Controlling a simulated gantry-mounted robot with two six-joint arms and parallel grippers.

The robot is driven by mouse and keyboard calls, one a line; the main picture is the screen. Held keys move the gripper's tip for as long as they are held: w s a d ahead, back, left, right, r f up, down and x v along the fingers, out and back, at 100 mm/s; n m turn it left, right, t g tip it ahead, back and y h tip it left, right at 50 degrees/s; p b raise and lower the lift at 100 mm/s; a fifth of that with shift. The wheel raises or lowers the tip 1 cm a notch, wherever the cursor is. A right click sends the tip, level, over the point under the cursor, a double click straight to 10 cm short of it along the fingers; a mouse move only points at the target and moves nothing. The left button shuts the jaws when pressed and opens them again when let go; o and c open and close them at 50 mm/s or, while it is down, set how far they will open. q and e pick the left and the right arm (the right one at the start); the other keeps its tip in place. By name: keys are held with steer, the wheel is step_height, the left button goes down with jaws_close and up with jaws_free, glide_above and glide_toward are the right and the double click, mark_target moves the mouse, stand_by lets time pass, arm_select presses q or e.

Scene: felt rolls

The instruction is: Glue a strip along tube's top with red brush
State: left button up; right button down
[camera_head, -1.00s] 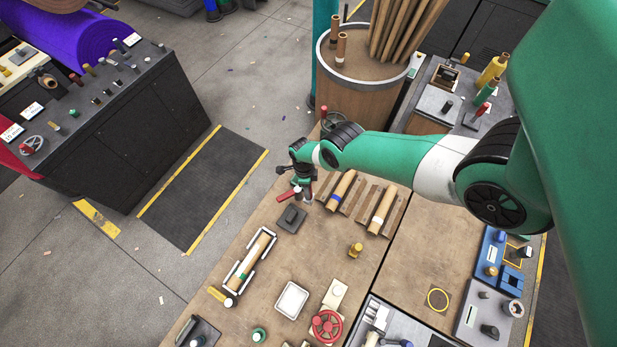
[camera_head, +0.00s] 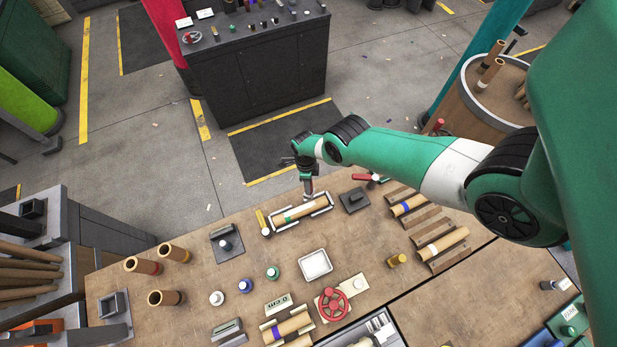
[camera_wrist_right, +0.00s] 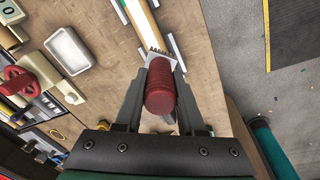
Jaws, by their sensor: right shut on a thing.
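My right gripper (camera_head: 308,190) is above the tube's right part. It is shut on the red brush (camera_wrist_right: 160,88), whose thick red handle sits between the fingers in the right wrist view. The brush's metal ferrule and dark bristles point at the tube (camera_wrist_right: 140,18), at its near end in that view. I cannot tell whether the bristles touch it. My left gripper is not in view.
A dark pad (camera_head: 354,201) lies right of the cradle, with a red-handled item (camera_head: 367,177) behind it. A white tray (camera_head: 315,264), small round pots and a red handwheel (camera_head: 332,304) stand nearer. More tubes rest on a rack (camera_head: 443,243) at right.

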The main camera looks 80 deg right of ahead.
mark_target(312, 193)
steer(key=shift+f, duration=0.1)
steer(key=shift+s+a+f+b, duration=0.1)
steer(key=shift+a+f+b, duration=0.05)
steer(key=shift+f+b, duration=1.05)
steer(key=shift+s+a+f+b, duration=0.1)
steer(key=shift+a+f+b, duration=0.05)
steer(key=shift+f+b, duration=0.95)
steer(key=shift+f, duration=0.6)
steer(key=shift+s+a+r+p, duration=0.15)
steer(key=shift+s+r+p, duration=0.2)
steer(key=shift+s+p, duration=0.3)
steer(key=shift+s+a+p, duration=0.1)
steer(key=shift+s+p, duration=0.35)
steer(key=shift+s, duration=0.1)
steer(key=shift+f, duration=0.1)
